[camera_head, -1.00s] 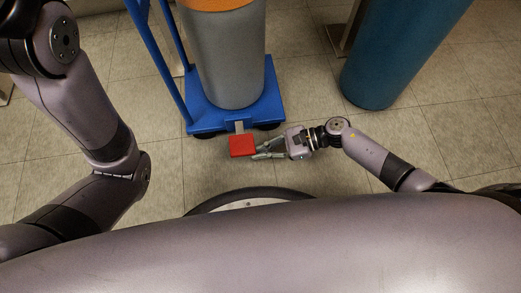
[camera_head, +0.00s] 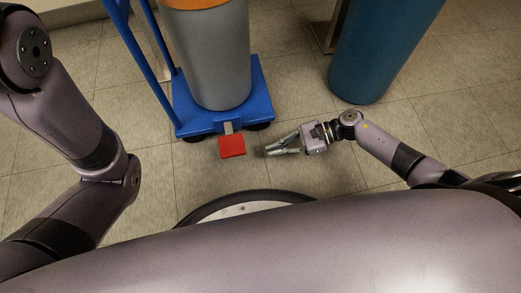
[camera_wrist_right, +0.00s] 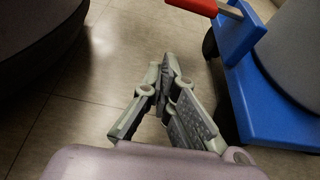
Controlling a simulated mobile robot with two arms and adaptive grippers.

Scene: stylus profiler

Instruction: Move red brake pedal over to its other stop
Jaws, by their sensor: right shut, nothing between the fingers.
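The red brake pedal (camera_head: 232,146) is a flat red pad on a short grey stem at the front edge of the blue cart (camera_head: 262,98). In the right wrist view, part of the pedal (camera_wrist_right: 195,6) shows at the top edge, beside the blue platform. My right gripper (camera_head: 268,150) is just right of the pedal in the head view, with a gap between them. Its fingers (camera_wrist_right: 168,62) are shut with nothing between the tips and point toward the pedal's side. My left arm shows at the left, but its gripper is out of view.
A grey cylinder with an orange top (camera_head: 222,60) stands on the cart. A blue handle frame (camera_head: 133,60) rises at the cart's left. A large teal cylinder (camera_head: 375,55) stands at the back right. Tiled floor (camera_head: 300,178) is clear around my right gripper.

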